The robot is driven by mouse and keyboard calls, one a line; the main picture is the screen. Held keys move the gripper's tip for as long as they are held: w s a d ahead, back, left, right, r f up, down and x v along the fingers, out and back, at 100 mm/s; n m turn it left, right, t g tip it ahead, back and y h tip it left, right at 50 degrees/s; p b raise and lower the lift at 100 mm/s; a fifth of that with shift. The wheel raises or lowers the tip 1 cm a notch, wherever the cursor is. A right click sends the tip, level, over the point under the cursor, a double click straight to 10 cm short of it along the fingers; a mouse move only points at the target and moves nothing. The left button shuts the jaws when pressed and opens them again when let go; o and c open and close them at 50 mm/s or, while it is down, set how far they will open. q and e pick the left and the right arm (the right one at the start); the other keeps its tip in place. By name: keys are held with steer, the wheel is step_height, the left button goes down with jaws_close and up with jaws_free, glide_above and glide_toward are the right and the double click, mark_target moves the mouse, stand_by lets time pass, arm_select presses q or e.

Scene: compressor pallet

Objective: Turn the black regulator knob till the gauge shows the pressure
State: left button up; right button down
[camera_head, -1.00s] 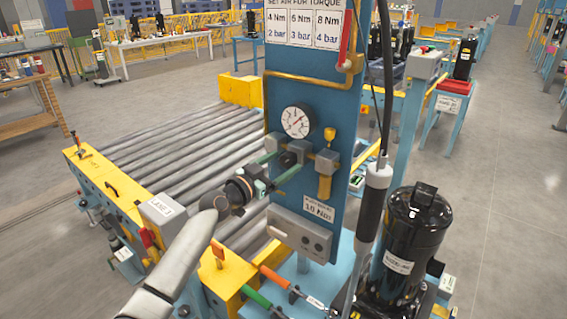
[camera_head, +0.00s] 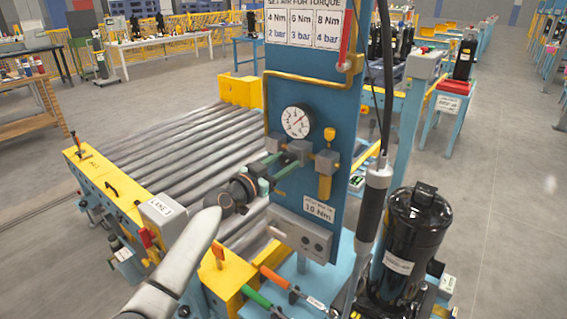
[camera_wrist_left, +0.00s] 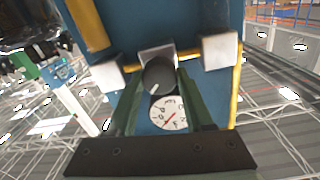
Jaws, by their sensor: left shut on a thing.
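The black regulator knob (camera_wrist_left: 157,76) has a pale mark line and sits between the two green fingers in the left wrist view. In the head view the fingers mostly hide it. My left gripper (camera_head: 277,163) is shut on it, reaching in from the left at the blue panel (camera_head: 300,185). The round white gauge (camera_head: 297,121) is just above, its red needle pointing to the upper right; the numbers are too small to read. It also shows in the left wrist view (camera_wrist_left: 168,113). My right gripper is not in view.
A sign (camera_head: 303,25) on the panel pairs 4, 6 and 8 Nm with 2, 3 and 4 bar. A label below (camera_head: 319,209) reads 10 Nm. A yellow pipe and a hanging tool (camera_head: 372,200) flank the panel. A black compressor (camera_head: 415,235) stands at right; rollers (camera_head: 165,150) lie left.

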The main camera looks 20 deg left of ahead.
arm_select(q)
jaws_close()
steer(key=shift+n, duration=0.3)
steer(key=n+b, duration=0.1)
steer(key=n, duration=0.1)
steer(key=shift+f+n, duration=0.15)
steer(key=shift+n, duration=0.25)
steer(key=n, duration=0.4)
steer(key=shift+n, duration=0.3)
steer(key=n, duration=0.4)
steer(key=shift+n, duration=0.4)
steer(key=n+p, duration=0.1)
steer(key=n, duration=0.4)
steer(key=shift+t+y+p, duration=0.3)
steer(key=shift+p, duration=0.05)
steer(key=shift+n, duration=0.3)
